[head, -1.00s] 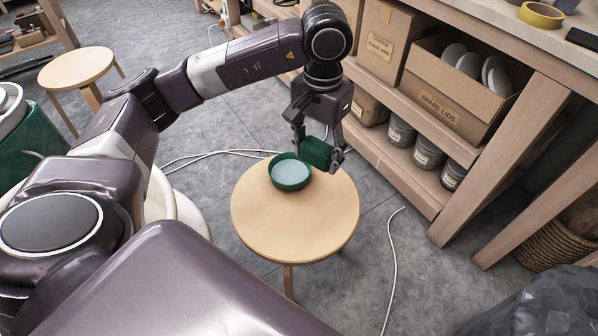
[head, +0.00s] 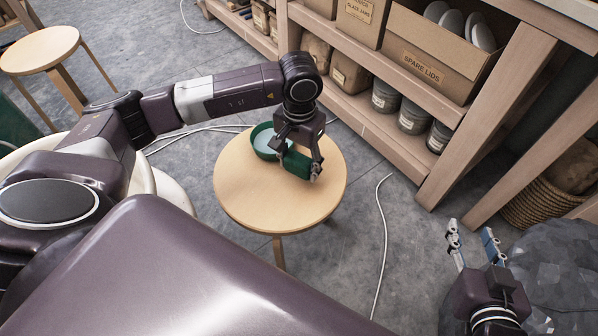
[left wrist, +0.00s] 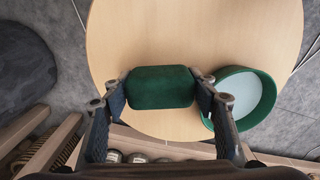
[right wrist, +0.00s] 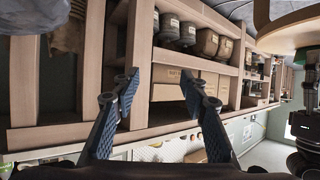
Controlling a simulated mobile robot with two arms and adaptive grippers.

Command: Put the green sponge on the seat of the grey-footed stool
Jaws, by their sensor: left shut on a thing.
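The green sponge (head: 297,164) is between the fingers of my left gripper (head: 299,168), which is shut on it. The sponge also shows in the left wrist view (left wrist: 160,88), held level across both fingers. It is over the round wooden seat of a stool (head: 270,200), low and close to it; I cannot tell whether it touches. This stool's feet are hidden, so their colour does not show. My right gripper (head: 470,236) is open and empty at the lower right, away from the stool.
A green bowl with a pale inside (head: 265,142) stands on the seat's far edge, right beside the sponge. Another round wooden stool (head: 40,48) stands at the upper left. A shelf unit (head: 375,130) with boxes and jars is behind. A white cable (head: 385,240) lies on the floor.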

